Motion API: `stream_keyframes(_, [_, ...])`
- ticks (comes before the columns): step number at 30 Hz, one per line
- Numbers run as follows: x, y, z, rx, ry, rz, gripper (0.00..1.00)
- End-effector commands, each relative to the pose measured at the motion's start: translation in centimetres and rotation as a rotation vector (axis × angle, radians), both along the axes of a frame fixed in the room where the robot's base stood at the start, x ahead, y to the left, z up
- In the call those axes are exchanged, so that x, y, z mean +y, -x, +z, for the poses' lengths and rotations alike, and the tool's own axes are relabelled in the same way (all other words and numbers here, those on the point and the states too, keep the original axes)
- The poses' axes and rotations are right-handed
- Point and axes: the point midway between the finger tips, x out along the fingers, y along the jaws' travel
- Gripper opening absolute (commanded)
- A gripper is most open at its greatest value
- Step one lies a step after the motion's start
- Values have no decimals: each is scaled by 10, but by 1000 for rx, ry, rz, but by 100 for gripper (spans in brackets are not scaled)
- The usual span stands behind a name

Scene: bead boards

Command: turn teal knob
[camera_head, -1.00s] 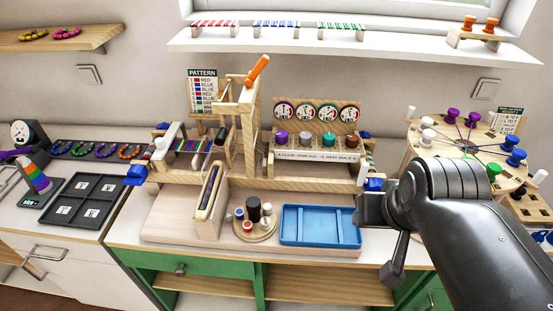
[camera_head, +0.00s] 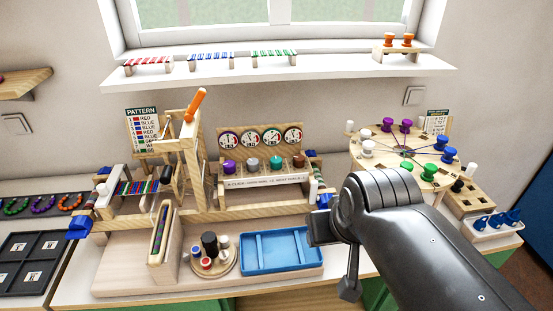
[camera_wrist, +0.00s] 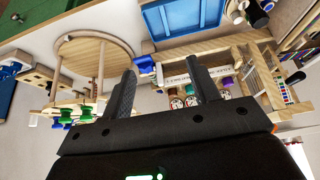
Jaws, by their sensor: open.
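The teal knob (camera_head: 276,163) is third from the left in a row of knobs on the wooden dial stand, between the grey knob (camera_head: 253,165) and the brown knob (camera_head: 298,161). A purple knob (camera_head: 229,167) is at the row's left end. In the wrist view the teal knob (camera_wrist: 188,89) shows small and upside down, partly behind a finger. My gripper (camera_wrist: 162,70) is open with nothing between its fingers. In the head view my arm is to the right of and in front of the stand, apart from the knobs; the fingertips are not clear there.
Round dials with a teal one (camera_head: 271,137) stand behind the knobs. A blue tray (camera_head: 283,270) lies in front. A wooden loom with an orange handle (camera_head: 195,104) stands left. A round peg board (camera_head: 403,165) with coloured spools is at the right. A shelf (camera_head: 330,72) runs above.

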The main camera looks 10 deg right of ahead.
Motion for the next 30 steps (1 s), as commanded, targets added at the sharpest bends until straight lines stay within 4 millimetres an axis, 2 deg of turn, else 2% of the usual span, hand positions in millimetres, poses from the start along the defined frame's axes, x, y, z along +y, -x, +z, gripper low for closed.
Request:
stream_keyframes(5, [1, -18, 14, 29, -4, -12, 55])
stream_keyframes(8, [4, -41, 28, 64, -10, -27, 55])
stream_keyframes(12, [8, -80, 48, 119, -19, -52, 55])
stream_keyframes(18, [15, -139, 65, 196, -31, -91, 55])
stream_keyframes(24, [24, -200, 70, 275, -41, -131, 55])
stream_keyframes(30, [33, -261, 62, 351, -51, -173, 55])
